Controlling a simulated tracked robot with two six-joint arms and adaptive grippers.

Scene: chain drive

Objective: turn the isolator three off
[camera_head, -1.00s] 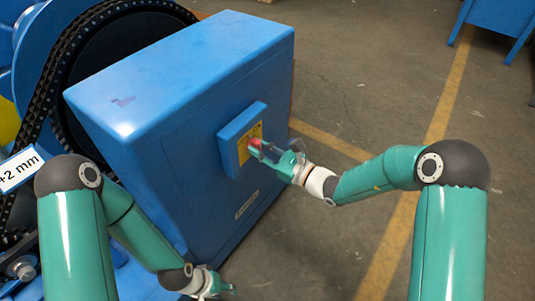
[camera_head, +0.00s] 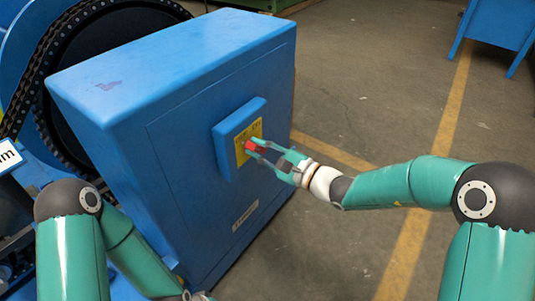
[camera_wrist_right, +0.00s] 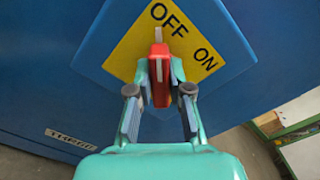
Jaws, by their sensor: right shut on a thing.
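The isolator is a blue box (camera_head: 221,139) with a yellow plate (camera_head: 240,154) and a red handle (camera_head: 251,147), on the side of a large blue housing. In the right wrist view, the plate (camera_wrist_right: 128,52) reads OFF at the top and ON to the right. The red handle (camera_wrist_right: 160,86) stands upright there, its white-marked upper end just below and left of OFF. My right gripper (camera_wrist_right: 160,72) is shut on the handle, one finger on each side. It also shows in the head view (camera_head: 262,150). Only my left wrist shows at the bottom edge; its fingers are out of view.
The blue housing (camera_head: 170,62) fills the middle left, with a dark chain (camera_head: 38,75) and wheel behind it. A small label (camera_head: 245,215) sits below the isolator. Yellow lines (camera_head: 432,175) cross the open floor at right. A blue table (camera_head: 499,28) stands at the far right.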

